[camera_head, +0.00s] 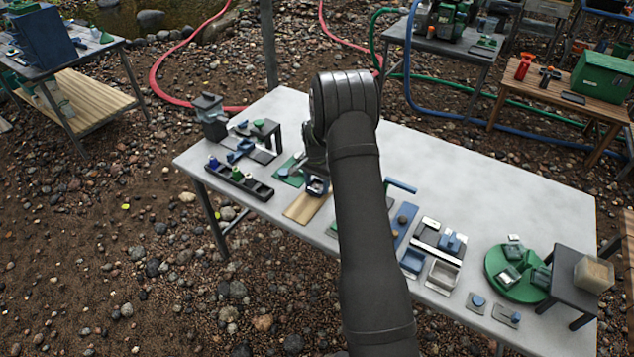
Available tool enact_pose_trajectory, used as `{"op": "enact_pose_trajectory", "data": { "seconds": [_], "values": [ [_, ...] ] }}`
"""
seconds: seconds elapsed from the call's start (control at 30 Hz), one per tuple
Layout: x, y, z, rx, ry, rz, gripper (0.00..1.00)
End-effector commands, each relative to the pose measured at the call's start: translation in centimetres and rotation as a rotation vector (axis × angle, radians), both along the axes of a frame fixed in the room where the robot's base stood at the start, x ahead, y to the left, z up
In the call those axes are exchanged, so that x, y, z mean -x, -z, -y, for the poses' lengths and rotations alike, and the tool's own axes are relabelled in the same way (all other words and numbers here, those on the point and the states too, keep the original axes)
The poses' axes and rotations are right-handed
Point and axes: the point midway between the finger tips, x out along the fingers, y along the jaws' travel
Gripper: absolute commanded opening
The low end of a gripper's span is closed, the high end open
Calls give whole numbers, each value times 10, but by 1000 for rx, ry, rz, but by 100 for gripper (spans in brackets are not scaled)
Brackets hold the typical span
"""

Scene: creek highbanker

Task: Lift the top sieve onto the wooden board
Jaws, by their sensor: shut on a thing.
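The sieve is at the upper end of the tan wooden board (303,209). I cannot tell whether it touches the board or hangs just above it. My fingertips are small and partly hidden by my wrist. Another blue square frame (412,262) lies right of my arm, beside a pale square tray (443,275).
Left of the board are a black rack with bottles (240,180), a green mat (288,172) and a dark stand (266,130). Right are a blue strip (404,226), a green round tray (500,285) and a black stand (570,272). The table's back right is clear.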

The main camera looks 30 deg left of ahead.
Motion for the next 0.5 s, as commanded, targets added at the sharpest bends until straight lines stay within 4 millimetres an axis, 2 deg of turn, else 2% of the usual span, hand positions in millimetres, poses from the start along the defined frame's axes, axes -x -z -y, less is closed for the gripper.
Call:
{"op": "enact_pose_trajectory", "data": {
  "seconds": [0.5],
  "values": [
    [0, 6, 0, 1, 0, -1, 34]
  ]
}}
